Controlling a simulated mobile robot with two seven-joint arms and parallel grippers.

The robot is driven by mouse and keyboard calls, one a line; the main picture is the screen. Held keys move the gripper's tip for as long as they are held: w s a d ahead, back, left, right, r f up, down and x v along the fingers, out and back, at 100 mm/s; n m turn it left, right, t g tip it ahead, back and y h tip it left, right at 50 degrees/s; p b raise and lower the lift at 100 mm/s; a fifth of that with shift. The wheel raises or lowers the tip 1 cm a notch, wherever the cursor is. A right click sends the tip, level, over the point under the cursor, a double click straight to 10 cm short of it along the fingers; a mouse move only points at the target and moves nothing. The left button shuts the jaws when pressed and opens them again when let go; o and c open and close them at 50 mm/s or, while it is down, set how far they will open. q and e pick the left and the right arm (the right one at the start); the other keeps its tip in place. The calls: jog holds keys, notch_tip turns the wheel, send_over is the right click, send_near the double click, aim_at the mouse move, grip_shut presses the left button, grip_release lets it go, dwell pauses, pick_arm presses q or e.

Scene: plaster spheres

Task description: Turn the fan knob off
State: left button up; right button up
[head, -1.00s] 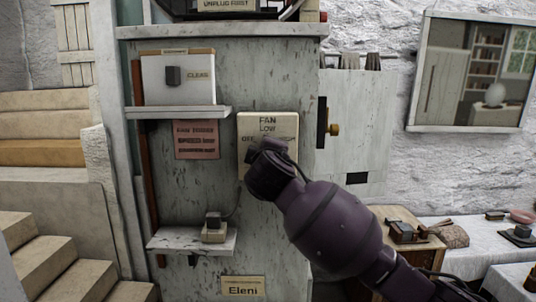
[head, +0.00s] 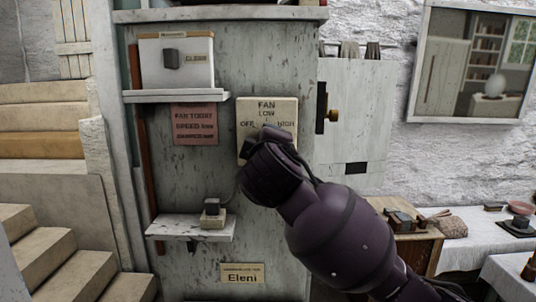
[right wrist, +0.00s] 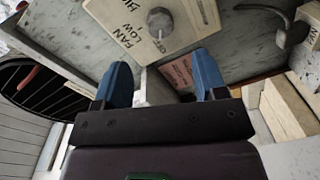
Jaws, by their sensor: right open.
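The cream fan panel (head: 286,107) is on the grey cabinet front, marked FAN, LOW, OFF and HIGH. In the head view my right gripper (head: 268,135) is in front of its lower part and hides most of the knob. In the right wrist view the panel (right wrist: 204,12) shows a round grey knob (right wrist: 160,21) beyond the fingertips. My right gripper (right wrist: 162,70) is open there, its blue fingers apart and empty, with a gap to the knob in the picture. My left gripper is not in view.
A pink note (head: 195,126) hangs left of the panel. A shelf (head: 190,230) with a small device (head: 212,211) is below left. A cabinet door with a brass knob (head: 333,115) is at right. A curved metal hook (right wrist: 292,32) shows in the right wrist view.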

jog(key=shift+s, duration=1.05)
jog(key=a+r+n+t+y, duration=0.1)
jog(key=a+r+y, duration=0.2)
jog(key=r+y, duration=0.15)
jog(key=s+d+f+m, duration=0.1)
jog(key=d+f+m, duration=0.35)
jog(key=f, duration=0.75)
jog(key=s+d+f+m+g, duration=0.1)
jog(key=s+d+f+m, duration=0.1)
jog(key=d+f, duration=0.75)
jog(key=s+d+f+m, duration=0.1)
jog(key=d+f+m, duration=0.25)
jog(key=f, duration=0.95)
jog(key=s+d+f+m+g+h, duration=0.2)
jog(key=s+d+f, duration=0.4)
jog(key=s+f, duration=0.6)
jog(key=s+d+f+m+g+h, duration=0.2)
jog(key=s+d+f, duration=0.5)
jog(key=s+f, duration=0.5)
jog(key=shift+s+f+g+h+b, duration=0.4)
jog(key=shift+f+g+h, duration=0.25)
jog(key=shift+g, duration=0.35)
